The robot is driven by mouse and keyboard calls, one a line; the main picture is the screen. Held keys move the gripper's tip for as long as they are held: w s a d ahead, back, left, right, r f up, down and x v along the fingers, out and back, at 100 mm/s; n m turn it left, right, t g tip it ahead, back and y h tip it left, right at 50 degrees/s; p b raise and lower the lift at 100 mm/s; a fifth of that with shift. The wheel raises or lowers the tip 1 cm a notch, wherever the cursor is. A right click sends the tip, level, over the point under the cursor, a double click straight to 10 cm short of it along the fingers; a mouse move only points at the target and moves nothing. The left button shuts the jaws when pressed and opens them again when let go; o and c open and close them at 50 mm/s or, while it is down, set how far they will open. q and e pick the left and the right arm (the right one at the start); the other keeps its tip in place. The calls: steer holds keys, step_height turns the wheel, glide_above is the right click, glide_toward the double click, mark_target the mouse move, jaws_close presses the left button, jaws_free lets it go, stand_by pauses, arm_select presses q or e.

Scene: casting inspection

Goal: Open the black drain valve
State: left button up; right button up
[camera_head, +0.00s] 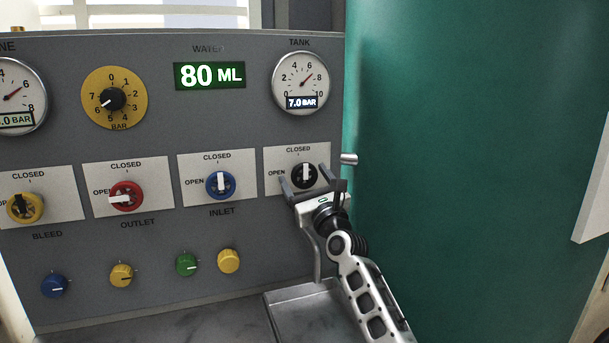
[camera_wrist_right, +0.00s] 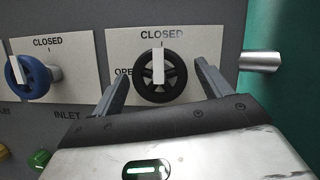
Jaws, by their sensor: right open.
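The black drain valve (camera_head: 305,175) is a round handwheel with a white bar, on a white plate at the right end of the panel. Its bar stands upright, pointing at CLOSED; OPEN is marked to its left. In the right wrist view the valve (camera_wrist_right: 160,78) sits between my fingers. My right gripper (camera_head: 312,184) is open, with one finger on each side of the valve; in the wrist view the right gripper (camera_wrist_right: 157,84) shows a gap on both sides, and I cannot tell whether the fingertips touch the rim. My left gripper is not in view.
To the left are the blue inlet valve (camera_head: 221,184), red outlet valve (camera_head: 126,196) and yellow bleed valve (camera_head: 25,208). A metal spout (camera_wrist_right: 260,62) sticks out right of the drain plate.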

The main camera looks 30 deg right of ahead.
steer(key=shift+w+d+r, duration=0.1)
steer(key=shift+w+r, duration=0.1)
steer(key=shift+w, duration=0.2)
steer(key=shift+c, duration=0.4)
steer(key=c, duration=0.9)
